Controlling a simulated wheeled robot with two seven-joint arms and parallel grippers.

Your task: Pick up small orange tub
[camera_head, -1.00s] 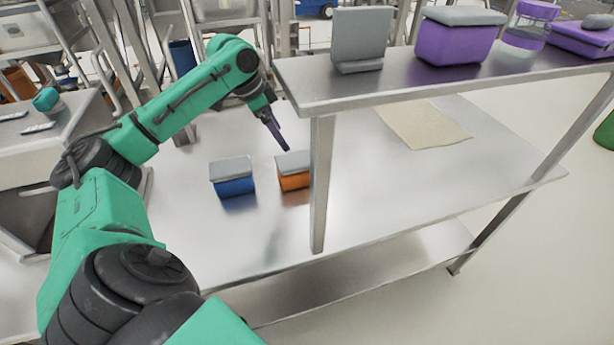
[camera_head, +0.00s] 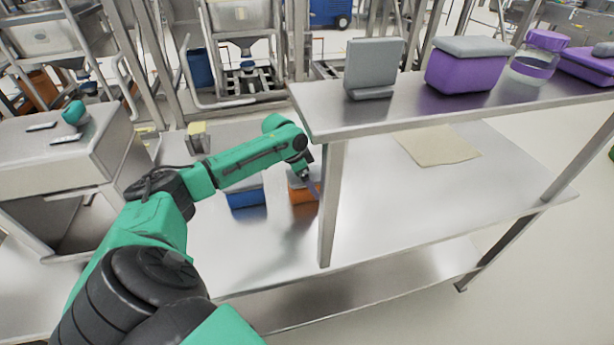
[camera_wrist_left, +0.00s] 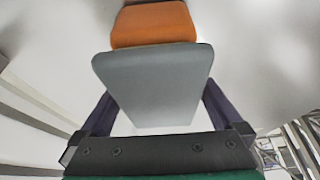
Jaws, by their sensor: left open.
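The small orange tub (camera_head: 302,197) with a grey lid stands on the lower steel tabletop, just left of the shelf post. My left arm reaches over from the left, and my left gripper (camera_head: 312,186) is down at the tub, partly covering its lid. In the left wrist view the grey lid (camera_wrist_left: 155,80) fills the middle, with the orange body (camera_wrist_left: 153,25) beyond it. The open fingers of the left gripper (camera_wrist_left: 158,108) lie one on each side of the lid's near part. Whether they touch it is unclear. My right gripper is out of view.
A blue tub (camera_head: 246,198) stands close left of the orange one, partly behind my arm. The shelf post (camera_head: 330,205) is close on the right. The raised shelf (camera_head: 410,108) carries a grey stand and purple containers. The table right of the post is mostly clear.

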